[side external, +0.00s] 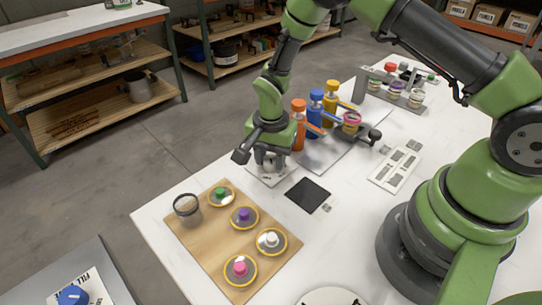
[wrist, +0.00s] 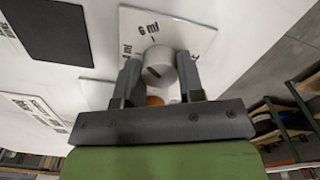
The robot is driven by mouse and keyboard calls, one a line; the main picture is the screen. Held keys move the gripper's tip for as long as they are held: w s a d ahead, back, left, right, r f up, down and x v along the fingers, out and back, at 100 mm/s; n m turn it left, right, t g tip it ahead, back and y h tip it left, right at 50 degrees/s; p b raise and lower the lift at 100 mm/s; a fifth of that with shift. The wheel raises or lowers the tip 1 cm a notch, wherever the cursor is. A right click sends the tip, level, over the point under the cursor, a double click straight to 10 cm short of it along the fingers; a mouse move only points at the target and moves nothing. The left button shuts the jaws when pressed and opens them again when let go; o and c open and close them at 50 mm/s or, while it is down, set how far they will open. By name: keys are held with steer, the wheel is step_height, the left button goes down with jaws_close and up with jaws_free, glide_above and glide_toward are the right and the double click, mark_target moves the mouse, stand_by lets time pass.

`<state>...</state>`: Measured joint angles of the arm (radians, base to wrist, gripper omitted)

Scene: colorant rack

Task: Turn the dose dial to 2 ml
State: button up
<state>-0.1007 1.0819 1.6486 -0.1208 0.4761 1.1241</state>
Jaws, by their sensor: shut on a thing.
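The dose dial (wrist: 160,66) is a light grey round knob with a dark mark on its face. It sits on a white dial plate (wrist: 195,35) printed with "6 ml" at the top and "4 ml" on the left in the wrist view. The 2 ml label is not readable, and I cannot tell exactly which label the mark points to. My gripper (wrist: 160,80) is shut on the dial, one finger on each side. In the side external view my gripper (side external: 268,157) is low over the plate (side external: 268,178), hiding most of the dial.
Orange (side external: 299,125), blue (side external: 316,113) and yellow (side external: 331,103) bottles stand close behind my gripper. A black pad (side external: 308,194) lies in front. A wooden board (side external: 205,252) holds several colored-knob lids and a glass jar (side external: 187,209). A printed white panel (side external: 396,168) lies to the right.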

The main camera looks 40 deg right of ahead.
mark_target(270, 159)
steer(key=n, duration=0.5)
steer(key=shift+n, duration=0.3)
steer(key=n, duration=0.4)
steer(key=shift+n, duration=0.3)
steer(key=n, duration=0.5)
steer(key=shift+w, duration=0.1)
steer(key=n, duration=0.4)
steer(key=shift+n, duration=0.3)
steer(key=o, duration=0.9)
steer(key=shift+a, duration=0.1)
step_height(270, 159, up, 10)
